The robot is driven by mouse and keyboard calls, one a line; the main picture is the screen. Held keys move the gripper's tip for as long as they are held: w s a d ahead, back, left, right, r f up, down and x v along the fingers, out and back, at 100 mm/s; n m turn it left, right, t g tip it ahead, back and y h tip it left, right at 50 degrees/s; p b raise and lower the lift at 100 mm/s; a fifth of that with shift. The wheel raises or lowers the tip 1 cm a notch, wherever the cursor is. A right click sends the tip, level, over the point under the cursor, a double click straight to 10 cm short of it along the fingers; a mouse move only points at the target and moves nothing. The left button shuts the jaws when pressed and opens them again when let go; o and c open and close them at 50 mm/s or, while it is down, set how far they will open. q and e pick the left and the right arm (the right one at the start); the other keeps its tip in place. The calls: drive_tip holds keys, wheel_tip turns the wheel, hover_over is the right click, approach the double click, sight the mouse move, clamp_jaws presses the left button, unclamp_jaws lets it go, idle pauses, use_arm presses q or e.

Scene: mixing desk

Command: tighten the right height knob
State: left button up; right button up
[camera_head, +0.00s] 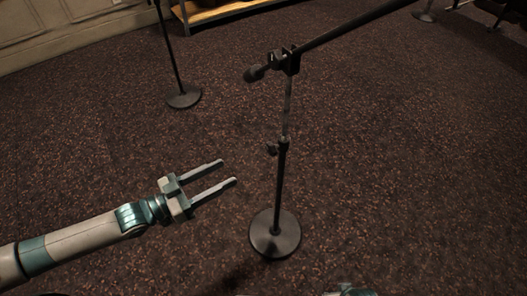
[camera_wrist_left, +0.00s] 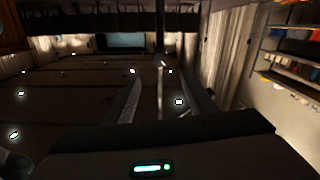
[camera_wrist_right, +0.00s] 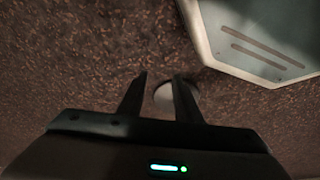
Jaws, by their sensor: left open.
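A dark microphone stand (camera_head: 280,185) with a round base stands upright mid-floor in the head view. A small dark height knob (camera_head: 271,149) sticks out left from its tube, at the joint below the thinner upper tube. My left gripper (camera_head: 229,171) is open and empty, left of the stand in the picture, its fingers pointing right towards the post. It is apart from the knob. A dark upright shape (camera_wrist_left: 160,35) shows beyond the fingers in the left wrist view; the knob is unclear there. My right gripper (camera_wrist_right: 160,75) is open in the right wrist view, above the carpet.
The stand's boom (camera_head: 350,27) slopes up to the upper right from its clamp (camera_head: 289,61). A second stand (camera_head: 183,95) stands farther back left. A wooden shelf edge (camera_head: 225,10) lies at the back. The carpet (camera_head: 420,170) right of the near stand is clear.

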sight(268, 151)
use_arm(q)
drive_tip(key=p+x, duration=0.1)
drive_tip(key=x, duration=1.1)
drive_tip(key=shift+w+d, duration=0.25)
drive_tip(key=shift+d, duration=0.05)
drive_tip(key=shift+w+d, duration=0.35)
drive_tip(key=shift+d, duration=0.15)
use_arm(e)
drive_tip(key=shift+s+d+f, duration=0.1)
drive_tip(key=shift+s+f, duration=0.05)
drive_tip(key=shift+f, duration=0.7)
drive_tip(key=shift+s+d+f, duration=0.1)
drive_tip(key=shift+f, duration=0.75)
use_arm(q)
drive_tip(key=c, duration=1.1)
drive_tip(key=shift+o, duration=0.3)
